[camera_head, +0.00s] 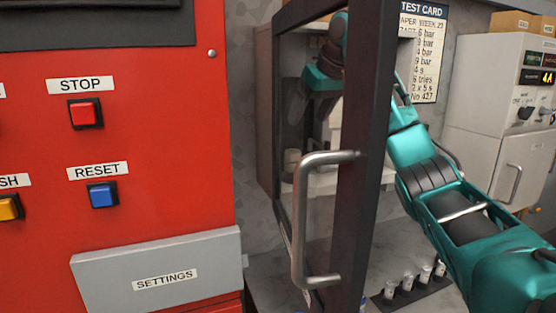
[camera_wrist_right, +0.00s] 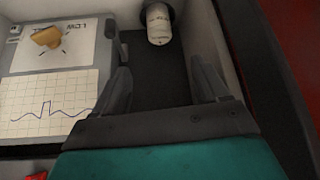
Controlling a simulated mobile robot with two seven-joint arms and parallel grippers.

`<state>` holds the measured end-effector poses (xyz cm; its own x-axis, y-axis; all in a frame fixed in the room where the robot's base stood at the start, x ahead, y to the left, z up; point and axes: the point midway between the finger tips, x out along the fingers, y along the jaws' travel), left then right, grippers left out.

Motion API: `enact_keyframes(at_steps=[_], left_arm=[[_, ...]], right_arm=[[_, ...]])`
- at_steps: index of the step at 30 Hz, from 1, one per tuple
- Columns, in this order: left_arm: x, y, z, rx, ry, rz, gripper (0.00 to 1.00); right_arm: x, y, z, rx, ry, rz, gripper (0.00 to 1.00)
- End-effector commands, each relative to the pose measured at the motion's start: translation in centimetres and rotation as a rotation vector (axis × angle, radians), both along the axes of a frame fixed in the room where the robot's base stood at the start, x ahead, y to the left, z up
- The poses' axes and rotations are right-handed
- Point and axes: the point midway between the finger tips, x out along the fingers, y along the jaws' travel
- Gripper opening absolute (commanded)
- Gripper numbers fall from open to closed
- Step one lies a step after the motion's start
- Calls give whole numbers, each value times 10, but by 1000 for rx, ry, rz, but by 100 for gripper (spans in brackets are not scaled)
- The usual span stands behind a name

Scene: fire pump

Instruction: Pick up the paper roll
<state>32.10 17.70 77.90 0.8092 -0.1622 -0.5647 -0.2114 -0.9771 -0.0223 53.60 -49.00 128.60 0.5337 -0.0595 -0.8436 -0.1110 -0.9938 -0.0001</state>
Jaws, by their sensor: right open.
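In the right wrist view, a white cylinder that looks like the paper roll (camera_wrist_right: 158,24) stands beyond my fingers, its far end inside a dark round holder. My right gripper (camera_wrist_right: 160,72) is open and empty, its two dark fingers spread apart. The cylinder lies ahead of the gap, apart from both fingers. In the head view, my right gripper (camera_head: 312,104) is inside the cabinet, seen dimly behind the door's pane. The door frame hides part of my right arm. My left gripper is not in view.
The dark-framed cabinet door (camera_head: 366,150) with its metal handle (camera_head: 302,215) stands beside my right arm. A red panel (camera_head: 170,130) fills the left. Several vials (camera_head: 408,283) stand in a rack.

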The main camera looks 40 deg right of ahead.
Motion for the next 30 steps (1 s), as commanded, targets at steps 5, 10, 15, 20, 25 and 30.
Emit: enact_keyframes(at_steps=[5,10,15,20,25,30], left_arm=[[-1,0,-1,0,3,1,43],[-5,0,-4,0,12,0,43],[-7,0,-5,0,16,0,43],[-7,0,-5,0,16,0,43],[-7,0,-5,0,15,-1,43],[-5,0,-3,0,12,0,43]], right_arm=[[8,-1,-14,0,4,0,74],[25,-2,-42,1,4,1,74],[38,-4,-61,1,2,1,74],[42,-4,-70,0,1,1,74],[50,-5,-94,0,4,-1,74],[61,-6,-110,1,2,-1,74]])
